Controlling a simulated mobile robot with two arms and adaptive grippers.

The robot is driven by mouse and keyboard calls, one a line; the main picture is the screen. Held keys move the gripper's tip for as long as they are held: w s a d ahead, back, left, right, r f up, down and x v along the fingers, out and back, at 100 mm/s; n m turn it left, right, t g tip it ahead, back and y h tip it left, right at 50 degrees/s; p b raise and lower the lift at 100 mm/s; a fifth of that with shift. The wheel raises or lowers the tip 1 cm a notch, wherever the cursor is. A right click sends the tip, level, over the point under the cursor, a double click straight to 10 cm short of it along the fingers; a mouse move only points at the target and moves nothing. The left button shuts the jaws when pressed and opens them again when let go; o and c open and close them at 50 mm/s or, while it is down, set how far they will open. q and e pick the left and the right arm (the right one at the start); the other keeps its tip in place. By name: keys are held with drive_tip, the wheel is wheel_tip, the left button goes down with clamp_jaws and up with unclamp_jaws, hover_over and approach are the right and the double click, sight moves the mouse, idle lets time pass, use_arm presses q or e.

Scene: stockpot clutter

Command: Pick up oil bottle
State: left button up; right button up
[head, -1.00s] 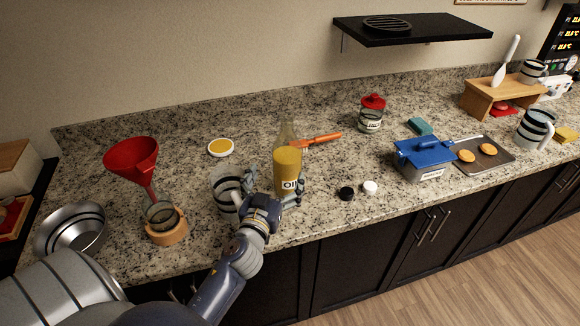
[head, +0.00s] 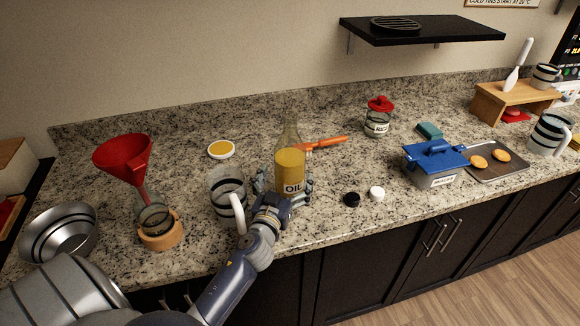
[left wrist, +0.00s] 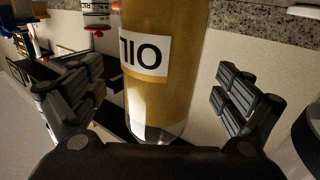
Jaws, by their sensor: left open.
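The oil bottle (head: 289,172) stands upright on the granite counter, with yellow oil, a clear neck and a white OIL label. My left gripper (head: 283,192) is open, with its fingers on either side of the bottle's lower part. In the left wrist view the oil bottle (left wrist: 165,65) fills the middle between the two spread fingers of my left gripper (left wrist: 160,100). Gaps show between the bottle and both fingers there. My right gripper is not in view.
A striped mug (head: 227,196) stands close left of the gripper. A red funnel (head: 124,157) sits in a glass flask at left. An orange-handled tool (head: 325,142) lies behind the bottle. Black (head: 352,199) and white (head: 377,193) caps and a blue-lidded box (head: 435,163) are at right.

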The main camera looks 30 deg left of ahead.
use_arm(q)
drive_tip(key=x, duration=0.3)
drive_tip(key=shift+w, duration=0.15)
drive_tip(key=c, duration=1.6)
drive_tip(key=shift+r, duration=0.15)
drive_tip(key=c, duration=0.3)
